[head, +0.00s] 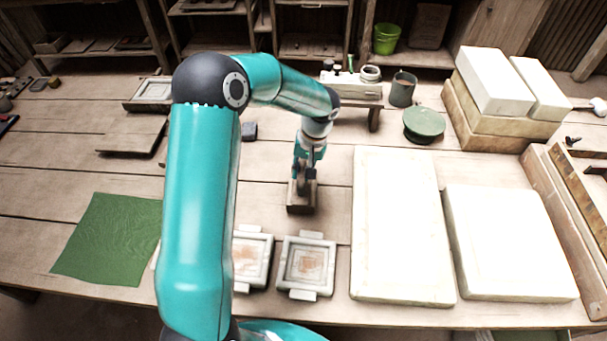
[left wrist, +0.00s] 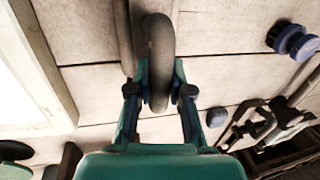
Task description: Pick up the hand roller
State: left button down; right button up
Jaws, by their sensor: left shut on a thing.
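My left gripper (head: 308,150) reaches down over the middle of the table in the head view. In the left wrist view its fingers (left wrist: 160,82) are shut on a thick dark grey, rounded bar, which looks like the handle of the hand roller (left wrist: 161,42). The gripper hides most of the roller there. My right gripper is not in view.
Two framed tile moulds (head: 307,246) lie in front of the gripper, one partly behind my arm. Large pale slabs (head: 400,180) lie to the right. A green mat (head: 110,235) is at the left. A green round lidlike thing (head: 424,122) and a dark cup (head: 402,88) stand behind.

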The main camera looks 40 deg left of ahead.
pick_arm(q)
notch_tip(320, 180, up, 20)
dwell(0.6)
jog(key=c, duration=1.7)
grip_release()
grip_shut()
jog(key=shift+f, duration=0.1)
